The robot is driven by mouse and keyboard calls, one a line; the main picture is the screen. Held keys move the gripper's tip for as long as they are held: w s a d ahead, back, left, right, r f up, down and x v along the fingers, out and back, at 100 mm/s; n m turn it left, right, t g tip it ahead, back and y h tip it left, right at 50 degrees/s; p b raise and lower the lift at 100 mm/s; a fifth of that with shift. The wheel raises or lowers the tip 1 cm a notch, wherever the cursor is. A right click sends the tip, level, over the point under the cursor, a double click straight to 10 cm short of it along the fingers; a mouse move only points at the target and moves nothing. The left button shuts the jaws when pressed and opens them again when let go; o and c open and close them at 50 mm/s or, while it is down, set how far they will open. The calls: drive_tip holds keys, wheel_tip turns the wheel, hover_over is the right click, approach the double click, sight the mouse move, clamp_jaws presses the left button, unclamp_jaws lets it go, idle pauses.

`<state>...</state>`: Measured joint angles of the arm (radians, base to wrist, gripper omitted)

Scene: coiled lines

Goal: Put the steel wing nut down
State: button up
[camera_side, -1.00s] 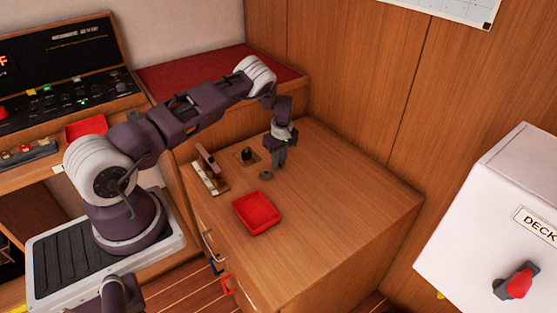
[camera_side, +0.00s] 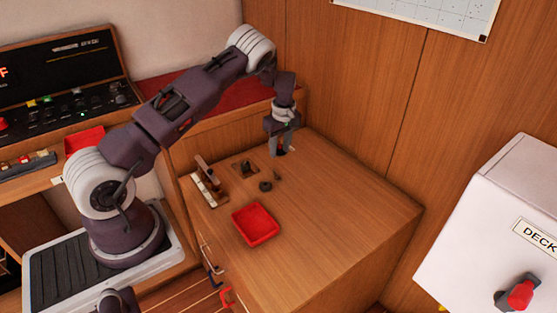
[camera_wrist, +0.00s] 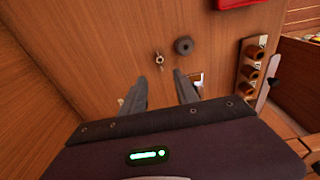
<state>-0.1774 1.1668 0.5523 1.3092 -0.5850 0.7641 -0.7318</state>
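A small metal piece (camera_side: 277,176), which looks like the steel wing nut, sits on the wooden cabinet top beside a dark ring (camera_side: 265,185). In the wrist view the piece (camera_wrist: 158,57) shows a round middle with a hole, apart from the dark ring (camera_wrist: 184,46). Its wings are too small to make out clearly. My gripper (camera_side: 279,151) is above the cabinet top, behind the piece in the side view. In the wrist view my gripper (camera_wrist: 160,82) has its two fingers apart, with only wood between them. It is open and empty.
A red tray (camera_side: 256,224) lies toward the cabinet's front. A wooden rack (camera_side: 209,185) and a small plate with a dark fitting (camera_side: 245,168) stand to the left. A wood wall (camera_side: 360,90) rises behind. The right part of the top is clear.

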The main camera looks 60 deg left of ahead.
drive_tip(key=s+d+r+m+t+h, duration=0.1)
drive_tip(key=s+d+r+m, duration=0.2)
drive_tip(key=d+r, duration=0.5)
drive_tip(key=s+d+r+m+t+h, duration=0.15)
drive_tip(key=s+d+r, duration=0.25)
drive_tip(key=r, duration=0.7)
drive_tip(key=s+d+r+m+t, duration=0.1)
drive_tip(key=s+d+r+m, duration=0.25)
drive_tip(key=d+r, duration=0.45)
drive_tip(key=s+d+r+m, duration=0.1)
drive_tip(key=s+d+m, duration=0.1)
drive_tip(key=s, duration=0.5)
drive_tip(key=s+d+r+m+t, duration=0.1)
drive_tip(key=s+m, duration=0.3)
drive_tip(key=s, duration=0.4)
drive_tip(key=s+d+r+m+t+y, duration=0.1)
drive_tip(key=s+d+r+m, duration=0.1)
drive_tip(key=s, duration=0.6)
drive_tip(key=shift+d+m, duration=0.5)
drive_tip(key=shift+m, duration=0.5)
